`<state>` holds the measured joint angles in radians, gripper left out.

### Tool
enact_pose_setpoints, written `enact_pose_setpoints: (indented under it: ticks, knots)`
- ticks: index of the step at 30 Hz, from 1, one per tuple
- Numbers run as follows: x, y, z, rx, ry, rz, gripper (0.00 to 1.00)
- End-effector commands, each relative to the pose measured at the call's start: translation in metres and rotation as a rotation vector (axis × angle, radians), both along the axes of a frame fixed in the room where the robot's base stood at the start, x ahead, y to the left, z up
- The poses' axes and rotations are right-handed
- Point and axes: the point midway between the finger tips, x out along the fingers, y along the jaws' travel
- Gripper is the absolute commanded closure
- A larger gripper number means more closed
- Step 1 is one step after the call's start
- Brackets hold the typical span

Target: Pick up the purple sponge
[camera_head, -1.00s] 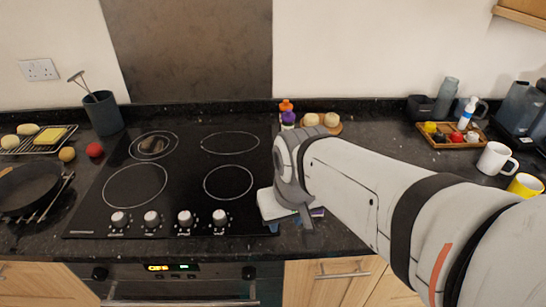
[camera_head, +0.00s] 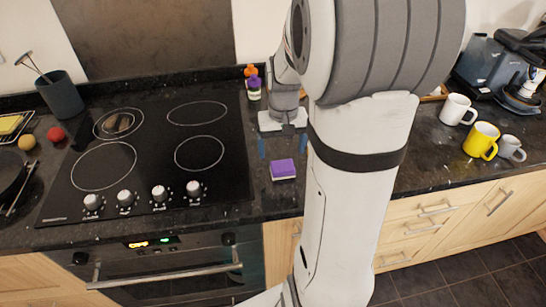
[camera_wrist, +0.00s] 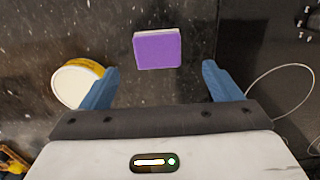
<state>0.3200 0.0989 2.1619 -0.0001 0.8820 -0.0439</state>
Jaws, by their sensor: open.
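The purple sponge (camera_head: 283,169) lies flat on the dark granite counter, just right of the cooktop. It has a purple top and a pale lower layer. It also shows in the wrist view (camera_wrist: 158,48), at the upper middle. My gripper (camera_head: 282,147) is open and empty, with its blue fingers apart above the counter, behind the sponge as the head camera sees it. In the wrist view my gripper (camera_wrist: 160,80) has one finger on either side of the sponge's line, and the sponge lies beyond the fingertips, not between them.
The black cooktop (camera_head: 150,150) is to the left of the sponge. An orange-capped bottle (camera_head: 252,82) stands behind my gripper. A round pale-topped item (camera_wrist: 77,82) is by the left finger. A white mug (camera_head: 458,109) and a yellow mug (camera_head: 481,139) stand at right.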

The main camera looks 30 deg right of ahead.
Motion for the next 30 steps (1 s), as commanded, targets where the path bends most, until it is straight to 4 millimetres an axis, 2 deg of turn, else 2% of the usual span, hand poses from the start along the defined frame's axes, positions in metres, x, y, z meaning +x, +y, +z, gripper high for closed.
enact_pose_setpoints:
  ticks: [15,24,30]
  knots:
    - [0.0,-0.004,-0.066,0.001,0.002,0.0,0.15]
    - [0.0,-0.004,-0.07,-0.001,-0.002,-0.001,0.15]
    - [0.0,-0.004,-0.07,0.0,-0.001,-0.001,0.32]
